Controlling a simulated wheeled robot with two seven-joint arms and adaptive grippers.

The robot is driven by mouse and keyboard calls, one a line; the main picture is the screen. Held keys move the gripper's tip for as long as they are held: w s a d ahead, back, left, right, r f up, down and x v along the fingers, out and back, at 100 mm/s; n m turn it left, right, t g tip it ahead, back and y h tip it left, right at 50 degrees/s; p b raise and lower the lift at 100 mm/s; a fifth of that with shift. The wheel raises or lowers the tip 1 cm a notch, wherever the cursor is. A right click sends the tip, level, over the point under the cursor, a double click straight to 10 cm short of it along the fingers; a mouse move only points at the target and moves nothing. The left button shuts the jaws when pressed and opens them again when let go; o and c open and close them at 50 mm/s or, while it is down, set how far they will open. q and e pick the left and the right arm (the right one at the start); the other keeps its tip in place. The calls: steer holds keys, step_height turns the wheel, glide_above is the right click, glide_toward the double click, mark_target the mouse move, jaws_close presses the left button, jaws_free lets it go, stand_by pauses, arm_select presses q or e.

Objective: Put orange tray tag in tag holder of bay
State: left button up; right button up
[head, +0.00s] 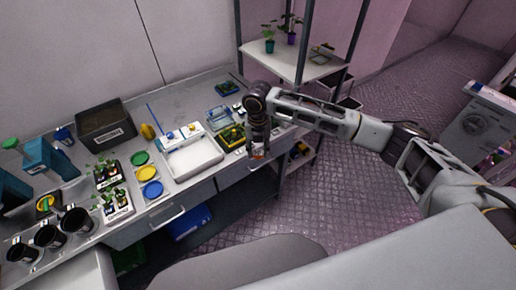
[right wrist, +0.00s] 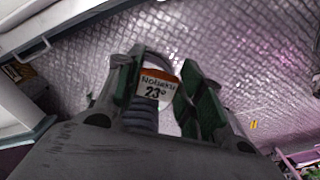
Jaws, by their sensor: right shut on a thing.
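The orange tray tag (right wrist: 157,86), a small white card with an orange top edge and dark print reading "23°", is between the fingers of my right gripper (right wrist: 165,95). The gripper is shut on it. In the head view my right gripper (head: 258,155) points down beside the bench's right end, in front of the rack; a bit of orange and white shows at its tip. In the right wrist view the floor lies behind the tag. I cannot make out the bay's tag holder. My left gripper is not in view.
A metal rack (head: 301,62) with potted plants on a shelf stands behind my right arm. The bench (head: 198,80) holds a white tray (head: 193,158), seedling trays, coloured lids, a dark bin (head: 105,124) and black cups. The patterned floor at right is open.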

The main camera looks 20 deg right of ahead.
steer(key=n, duration=0.4)
steer(key=shift+n, duration=0.9)
steer(key=shift+n, duration=0.6)
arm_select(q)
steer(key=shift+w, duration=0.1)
arm_select(e)
steer(key=shift+w+r, duration=0.1)
